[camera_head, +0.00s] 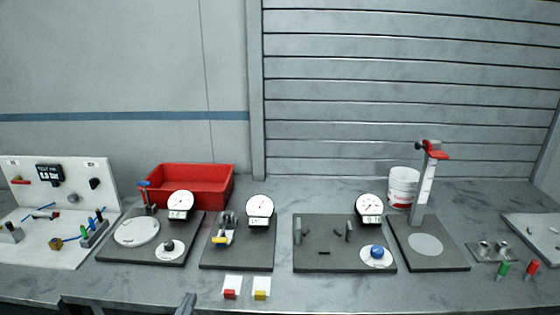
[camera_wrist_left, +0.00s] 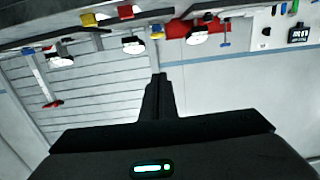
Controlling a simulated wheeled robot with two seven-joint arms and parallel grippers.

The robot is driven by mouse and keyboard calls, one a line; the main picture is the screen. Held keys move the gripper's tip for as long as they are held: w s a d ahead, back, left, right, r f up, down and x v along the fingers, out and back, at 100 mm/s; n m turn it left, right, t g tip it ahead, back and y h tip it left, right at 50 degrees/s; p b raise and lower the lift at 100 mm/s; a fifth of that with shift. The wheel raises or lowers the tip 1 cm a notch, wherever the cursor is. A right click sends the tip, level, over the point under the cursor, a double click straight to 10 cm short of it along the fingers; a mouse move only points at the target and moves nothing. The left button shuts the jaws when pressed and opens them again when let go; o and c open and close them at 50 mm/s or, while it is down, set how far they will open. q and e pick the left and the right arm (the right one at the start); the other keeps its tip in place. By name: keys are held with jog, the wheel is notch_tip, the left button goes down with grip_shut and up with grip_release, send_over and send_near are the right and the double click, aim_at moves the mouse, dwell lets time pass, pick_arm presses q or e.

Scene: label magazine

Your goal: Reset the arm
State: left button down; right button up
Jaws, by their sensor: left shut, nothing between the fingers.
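My left gripper (camera_head: 187,303) shows only as a dark tip at the bottom edge of the head view, in front of the bench. In the left wrist view, which is upside down, its dark fingers (camera_wrist_left: 158,95) are together with nothing between them. It is apart from all the objects on the bench. My right gripper is in neither view.
The grey bench (camera_head: 330,288) carries several dark gauge plates, a red bin (camera_head: 190,184), a white bucket (camera_head: 403,186) and a stand with a red top (camera_head: 433,150). Red (camera_head: 231,293) and yellow (camera_head: 261,294) blocks lie near the front edge. A white panel board (camera_head: 60,245) stands at left.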

pick_arm(q)
notch_tip(320, 180, down, 22)
jog(key=m+g+b, duration=0.1)
jog(key=g, duration=0.3)
jog(key=s+a+f+g, duration=0.1)
jog(key=s+f+g, duration=0.15)
jog(key=f, duration=0.55)
jog(key=s+a+f+m+g+b, duration=0.1)
jog(key=s+f, duration=0.2)
jog(key=f, duration=0.5)
jog(key=s+a+f+g, duration=0.1)
jog(key=s+f, duration=0.2)
jog(key=f, duration=0.6)
jog(key=s+a+f+g+b, duration=0.15)
jog(key=s+f+g, duration=0.35)
jog(key=s+f, duration=1.3)
jog(key=s+f+g, duration=0.1)
jog(key=s+f, duration=0.2)
jog(key=s, duration=0.7)
jog(key=s+a+f+g, duration=0.1)
jog(key=s+f+g, duration=0.1)
jog(key=s, duration=0.8)
jog(key=shift+s+f+y, duration=0.2)
jog(key=shift+f+y, duration=0.1)
jog(key=shift+f, duration=0.5)
